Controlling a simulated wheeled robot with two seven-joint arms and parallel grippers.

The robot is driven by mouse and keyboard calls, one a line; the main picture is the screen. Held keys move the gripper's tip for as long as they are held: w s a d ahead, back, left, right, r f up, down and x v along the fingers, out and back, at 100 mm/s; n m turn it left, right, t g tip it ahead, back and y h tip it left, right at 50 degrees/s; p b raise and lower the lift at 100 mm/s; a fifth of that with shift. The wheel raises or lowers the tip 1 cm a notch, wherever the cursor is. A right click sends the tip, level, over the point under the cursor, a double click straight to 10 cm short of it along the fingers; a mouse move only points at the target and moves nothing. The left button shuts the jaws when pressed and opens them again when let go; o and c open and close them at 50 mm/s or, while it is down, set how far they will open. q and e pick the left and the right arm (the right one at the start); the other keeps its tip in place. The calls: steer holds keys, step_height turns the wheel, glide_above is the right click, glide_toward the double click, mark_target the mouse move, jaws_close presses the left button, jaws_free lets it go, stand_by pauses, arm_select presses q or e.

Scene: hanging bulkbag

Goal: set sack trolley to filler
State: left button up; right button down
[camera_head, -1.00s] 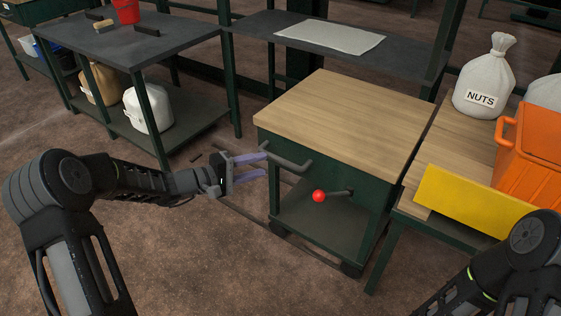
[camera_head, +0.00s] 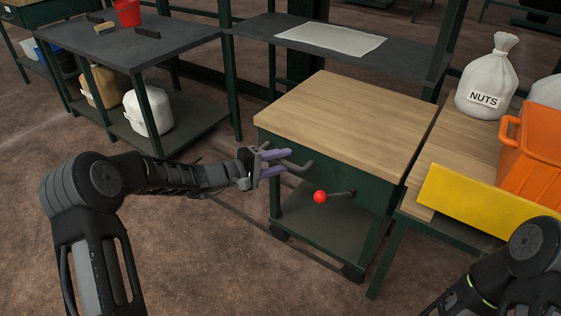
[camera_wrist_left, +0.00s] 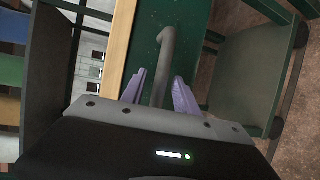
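The sack trolley (camera_head: 340,120) has a pale wooden top, a dark green body, a low shelf and wheels. Its grey bent handle bar (camera_head: 305,167) sticks out at the near left side. A lever with a red ball (camera_head: 320,197) sits on the front. My left gripper (camera_head: 287,161) is at the handle bar, its purple fingers apart. In the left wrist view, the bar (camera_wrist_left: 166,50) runs between the open fingers (camera_wrist_left: 160,85), with a gap showing on both sides. My right gripper is out of view; only part of that arm shows. I cannot identify the filler.
A bench at right holds a NUTS sack (camera_head: 487,78), an orange bin (camera_head: 535,165) and a yellow panel (camera_head: 475,200). A grey shelf with a white sheet (camera_head: 330,38) stands behind the trolley. A dark table (camera_head: 140,45) is at left. The floor in front is clear.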

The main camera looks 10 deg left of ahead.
arm_select(q)
jaws_close()
steer(key=shift+f, duration=0.1)
stand_by(1.1)
